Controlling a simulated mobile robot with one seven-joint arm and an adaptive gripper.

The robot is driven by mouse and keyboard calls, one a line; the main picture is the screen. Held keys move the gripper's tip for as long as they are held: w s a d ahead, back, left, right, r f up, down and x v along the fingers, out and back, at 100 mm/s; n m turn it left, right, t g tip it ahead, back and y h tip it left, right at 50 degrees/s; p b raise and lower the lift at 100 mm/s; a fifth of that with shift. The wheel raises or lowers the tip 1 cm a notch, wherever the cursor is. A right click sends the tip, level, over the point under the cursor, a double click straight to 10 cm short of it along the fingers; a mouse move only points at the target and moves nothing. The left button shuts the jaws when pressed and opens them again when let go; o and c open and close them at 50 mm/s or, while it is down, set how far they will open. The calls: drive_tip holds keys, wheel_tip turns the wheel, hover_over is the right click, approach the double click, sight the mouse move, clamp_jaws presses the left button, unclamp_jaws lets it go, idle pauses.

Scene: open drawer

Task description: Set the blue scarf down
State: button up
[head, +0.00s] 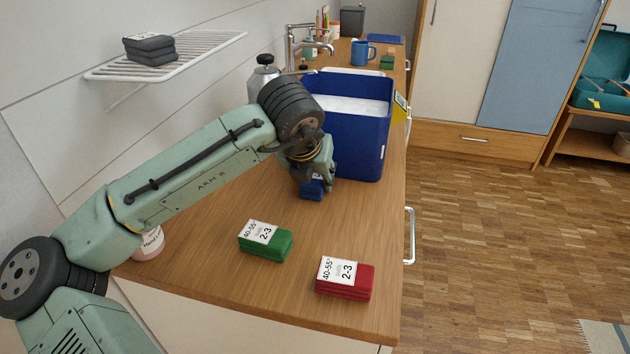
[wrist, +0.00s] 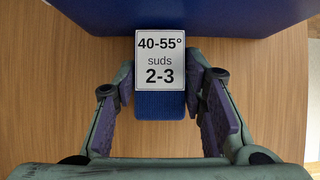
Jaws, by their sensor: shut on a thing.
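The blue scarf (head: 312,191) is a small folded bundle under my gripper (head: 313,180) in the head view, just in front of the blue bin. In the wrist view the scarf (wrist: 160,106) lies between the two fingers of my gripper (wrist: 160,80), with a white label reading 40-55°, suds, 2-3. My gripper is shut on it from both sides. The scarf is at or just above the wooden counter (head: 210,215); I cannot tell whether it touches. My gripper partly hides it in the head view.
The blue bin (head: 360,140) with white contents stands right behind the scarf. A green folded cloth (head: 266,243) and a red one (head: 345,281) lie nearer the front. A steel bottle (head: 263,75) stands behind my arm. A wire shelf (head: 200,52) holds grey cloths (head: 150,50).

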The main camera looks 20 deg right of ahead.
drive_tip(key=c, duration=0.6)
drive_tip(key=shift+r, duration=0.1)
